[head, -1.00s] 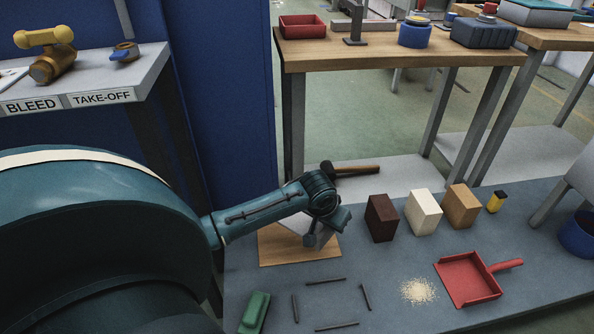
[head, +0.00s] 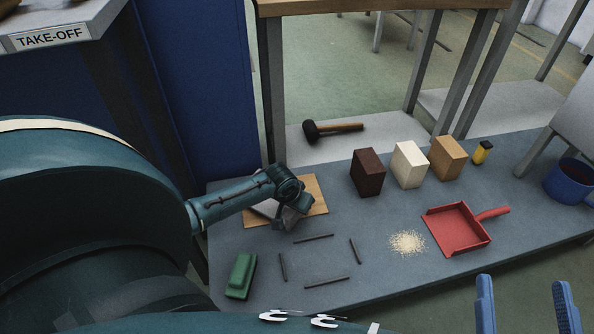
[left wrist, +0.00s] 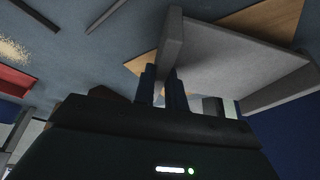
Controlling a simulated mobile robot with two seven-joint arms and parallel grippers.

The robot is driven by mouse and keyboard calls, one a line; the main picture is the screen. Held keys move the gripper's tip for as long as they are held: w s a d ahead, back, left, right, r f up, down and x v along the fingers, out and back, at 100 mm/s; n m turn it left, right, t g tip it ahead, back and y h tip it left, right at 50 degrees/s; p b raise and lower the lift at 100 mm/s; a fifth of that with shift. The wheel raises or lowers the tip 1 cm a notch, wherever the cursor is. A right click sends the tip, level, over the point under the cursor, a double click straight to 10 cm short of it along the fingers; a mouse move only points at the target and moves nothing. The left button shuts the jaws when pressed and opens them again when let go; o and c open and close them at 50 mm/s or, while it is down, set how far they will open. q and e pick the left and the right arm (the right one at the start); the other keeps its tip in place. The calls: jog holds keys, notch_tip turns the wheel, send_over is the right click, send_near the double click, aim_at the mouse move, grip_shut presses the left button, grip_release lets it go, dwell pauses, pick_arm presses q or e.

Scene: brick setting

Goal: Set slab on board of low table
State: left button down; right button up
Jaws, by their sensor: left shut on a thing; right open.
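The pale grey slab (head: 268,210) is over the wooden board (head: 316,190) on the low table (head: 385,285). My left gripper (head: 297,209) is shut on the slab. In the left wrist view its fingers (left wrist: 164,88) grip a raised edge of the slab (left wrist: 235,65), which looks tilted in that picture. The board shows partly behind it (left wrist: 275,18). I cannot tell whether the slab touches the board; the arm and gripper hide part of both. My right gripper (head: 525,305) is open and empty at the lower right, in front of the table.
Four dark bars (head: 327,283) lie around a bare patch. A green block (head: 241,275) is at the front left. Sand-like grains (head: 407,243) and a red dustpan (head: 455,230) lie right. Brown (head: 368,175), cream (head: 409,166) and tan (head: 447,158) blocks stand behind; a mallet (head: 335,129) lies beyond.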

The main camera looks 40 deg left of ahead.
pick_arm(q)
jog(key=shift+w+f, duration=0.1)
jog(key=shift+f, duration=0.7)
jog(key=shift+r, duration=0.1)
pick_arm(e)
jog(key=shift+w+r+y, duration=0.2)
jog(key=shift+r+y, duration=0.1)
jog(key=shift+r, duration=0.2)
pick_arm(q)
jog(key=c, duration=1.9)
grip_release()
jog(key=shift+f, duration=0.2)
jog(key=o, duration=0.4)
jog(key=shift+o, duration=0.2)
pick_arm(e)
jog(key=shift+d+n, duration=0.1)
jog(key=shift+n, duration=0.2)
pick_arm(q)
jog(key=shift+r, duration=0.1)
